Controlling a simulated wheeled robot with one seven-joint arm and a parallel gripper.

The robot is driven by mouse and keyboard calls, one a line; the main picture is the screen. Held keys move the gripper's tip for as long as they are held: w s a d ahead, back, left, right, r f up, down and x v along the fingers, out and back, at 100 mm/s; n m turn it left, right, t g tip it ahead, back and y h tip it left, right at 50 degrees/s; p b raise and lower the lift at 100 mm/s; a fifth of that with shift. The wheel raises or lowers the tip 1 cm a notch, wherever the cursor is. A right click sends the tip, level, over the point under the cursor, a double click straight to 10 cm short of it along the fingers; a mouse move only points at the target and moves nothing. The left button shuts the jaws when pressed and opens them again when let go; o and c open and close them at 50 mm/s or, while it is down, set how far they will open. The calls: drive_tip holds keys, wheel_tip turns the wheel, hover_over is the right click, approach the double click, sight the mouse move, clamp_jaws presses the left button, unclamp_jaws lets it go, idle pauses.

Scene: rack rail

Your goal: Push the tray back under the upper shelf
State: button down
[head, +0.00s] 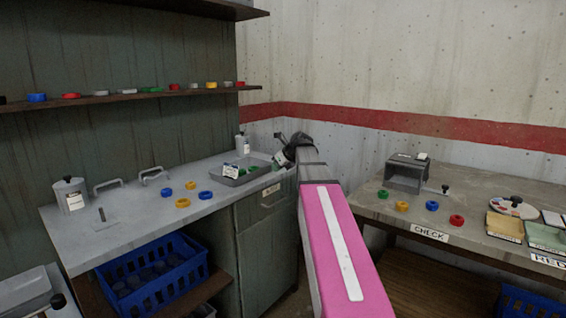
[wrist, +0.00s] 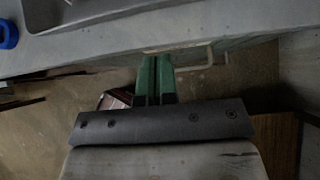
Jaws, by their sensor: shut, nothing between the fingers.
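A shallow grey tray (head: 262,172) sits on the grey counter, near its right end, with green pieces and a small white card in it. Its edge also shows at the top of the wrist view (wrist: 110,14). My gripper (head: 280,160) is by the tray's right end in the head view, partly hidden by my arm. In the wrist view its green fingers (wrist: 155,62) are together and empty, apart from the tray. The lower wall shelf (head: 130,94) carries several coloured rings; a higher shelf (head: 210,8) is above it.
Blue and yellow rings (head: 183,203) lie on the counter (head: 130,225) left of the tray. A white bottle (head: 242,142) stands behind the tray. A lidded canister (head: 72,196) and two handles stand at left. The CHECK bench (head: 470,185) is at right.

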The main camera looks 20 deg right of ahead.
sight(262, 172)
drive_tip(key=shift+w+a+f, duration=0.25)
drive_tip(key=shift+w+a, duration=0.3)
drive_tip(key=shift+w, duration=0.2)
drive_tip(key=shift+w+a+f, duration=0.25)
drive_tip(key=shift+w+a, duration=0.3)
drive_tip(key=shift+w, duration=0.15)
drive_tip(key=shift+w+a+f, duration=0.25)
drive_tip(key=shift+w+a, duration=0.3)
drive_tip(key=shift+w, duration=0.2)
drive_tip(key=w+a, duration=0.4)
drive_tip(key=w, duration=0.2)
drive_tip(key=w+a, duration=0.4)
drive_tip(key=w, duration=0.2)
drive_tip(key=w+a, duration=0.5)
drive_tip(key=w, duration=0.1)
drive_tip(key=shift+w+a, duration=0.1)
